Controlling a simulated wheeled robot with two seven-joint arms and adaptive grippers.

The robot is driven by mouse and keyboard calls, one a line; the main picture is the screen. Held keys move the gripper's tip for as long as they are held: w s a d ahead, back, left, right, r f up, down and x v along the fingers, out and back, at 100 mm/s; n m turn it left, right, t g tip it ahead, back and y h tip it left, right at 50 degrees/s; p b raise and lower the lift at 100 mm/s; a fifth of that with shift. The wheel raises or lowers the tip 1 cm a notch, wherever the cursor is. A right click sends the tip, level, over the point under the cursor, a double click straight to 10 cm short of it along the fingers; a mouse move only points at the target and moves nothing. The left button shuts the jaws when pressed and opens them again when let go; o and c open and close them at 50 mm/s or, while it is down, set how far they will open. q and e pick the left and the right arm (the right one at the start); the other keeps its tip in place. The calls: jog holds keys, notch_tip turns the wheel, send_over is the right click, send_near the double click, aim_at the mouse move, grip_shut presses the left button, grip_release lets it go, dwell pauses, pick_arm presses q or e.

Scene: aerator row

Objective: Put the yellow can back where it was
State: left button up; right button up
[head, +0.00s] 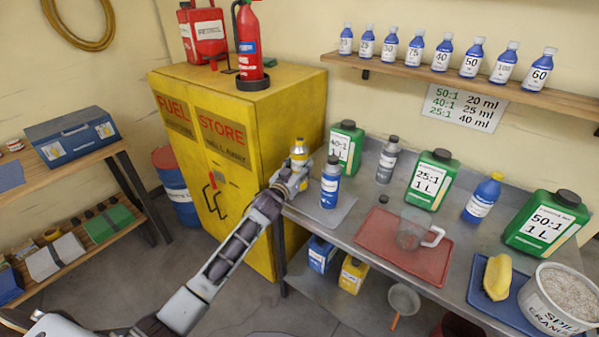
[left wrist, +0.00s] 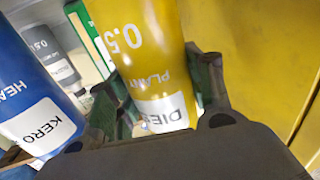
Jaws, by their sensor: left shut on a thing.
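The yellow can (head: 299,149) with a grey cap is upright in my left gripper (head: 296,172), at the bench's left end in front of the yellow cabinet. In the left wrist view the yellow can (left wrist: 148,50) fills the space between the two fingers and shows a white label and "0.5". My left gripper (left wrist: 165,105) is shut on it. Whether its base touches anything is hidden. A blue can (head: 331,182) with a grey cap stands just right of it on a grey mat (head: 318,209). It also shows in the left wrist view (left wrist: 30,90). My right gripper is out of view.
Green jugs (head: 432,181), a grey can (head: 387,160) and a blue bottle (head: 483,198) stand along the bench. A red tray (head: 390,262) holds a clear jug (head: 411,232). The yellow cabinet (head: 290,110) stands close behind and left of my gripper.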

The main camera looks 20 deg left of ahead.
pick_arm(q)
jog(key=shift+f, duration=1.2)
jog(key=o, duration=1.1)
jog(key=shift+f, duration=0.15)
jog(key=shift+r, duration=0.2)
jog(key=shift+s+a+b, duration=0.1)
jog(key=shift+s+a, duration=0.2)
jog(key=shift+s, duration=1.7)
jog(key=shift+s+a+b, duration=0.15)
jog(key=shift+s+a, duration=0.15)
jog(key=shift+s, duration=1.65)
jog(key=shift+s+a+b, duration=0.1)
jog(key=shift+s+a, duration=0.2)
jog(key=shift+s, duration=1.7)
